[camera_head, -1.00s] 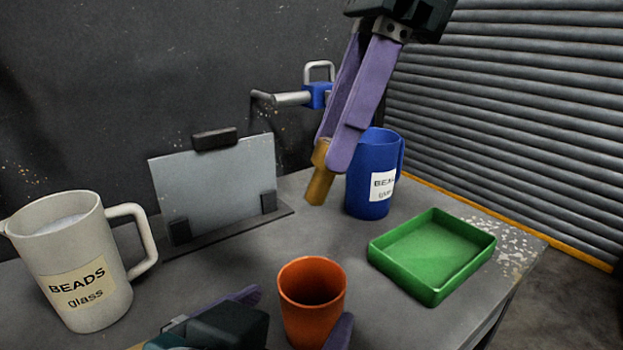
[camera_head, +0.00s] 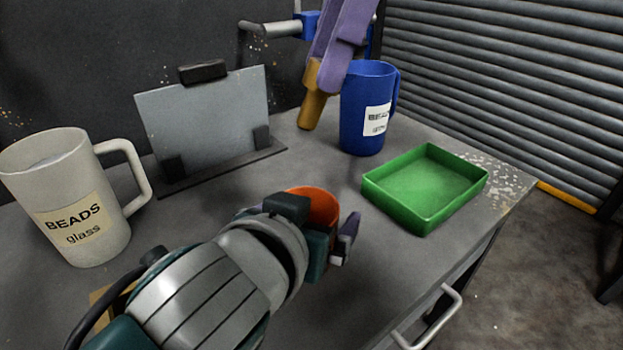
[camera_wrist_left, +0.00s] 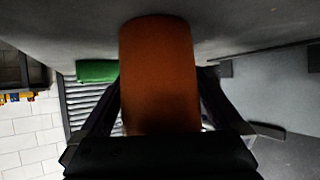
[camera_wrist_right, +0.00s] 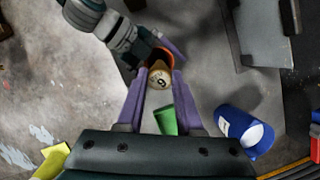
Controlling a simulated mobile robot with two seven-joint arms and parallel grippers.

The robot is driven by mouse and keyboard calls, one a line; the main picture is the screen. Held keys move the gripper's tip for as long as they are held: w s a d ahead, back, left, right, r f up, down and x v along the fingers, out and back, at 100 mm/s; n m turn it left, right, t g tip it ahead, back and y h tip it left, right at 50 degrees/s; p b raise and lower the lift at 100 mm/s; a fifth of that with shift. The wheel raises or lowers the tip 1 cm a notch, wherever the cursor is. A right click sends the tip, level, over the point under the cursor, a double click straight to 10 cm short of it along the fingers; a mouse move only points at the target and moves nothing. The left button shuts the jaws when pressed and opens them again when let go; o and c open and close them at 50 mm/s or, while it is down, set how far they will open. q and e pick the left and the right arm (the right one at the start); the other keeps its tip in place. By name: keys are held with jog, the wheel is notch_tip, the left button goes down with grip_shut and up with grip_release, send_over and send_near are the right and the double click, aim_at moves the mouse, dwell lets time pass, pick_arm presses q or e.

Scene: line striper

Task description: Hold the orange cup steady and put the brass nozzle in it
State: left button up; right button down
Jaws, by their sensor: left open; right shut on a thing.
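The orange cup (camera_head: 320,205) stands upright on the grey table, partly hidden by my left arm. My left gripper (camera_head: 300,226) is open, with its fingers on either side of the cup. In the left wrist view the cup (camera_wrist_left: 158,75) fills the space between the fingers. My right gripper (camera_head: 328,72) is shut on the brass nozzle (camera_head: 313,106) and holds it tilted above the table, beyond the cup and left of the blue jug. The nozzle's round end (camera_wrist_right: 160,78) shows between the fingertips in the right wrist view, overlapping the orange cup (camera_wrist_right: 157,56).
A blue jug (camera_head: 356,135) stands close to the right gripper. An empty green tray (camera_head: 425,188) lies to the right near the table edge. A white bead jug (camera_head: 85,238) is at left, with a grey plate on a stand (camera_head: 205,120) at the back.

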pick_arm(q)
jog(key=c, duration=1.2)
jog(key=shift+o, duration=0.2)
pick_arm(e)
notch_tip(320, 180, down, 12)
jog(key=shift+f, duration=0.2)
dwell(0.6)
jog(key=shift+c, duration=2.3)
grip_release()
jog(key=v, duration=1.2)
pick_arm(q)
jog(key=o, duration=1.2)
jog(key=shift+c, duration=0.2)
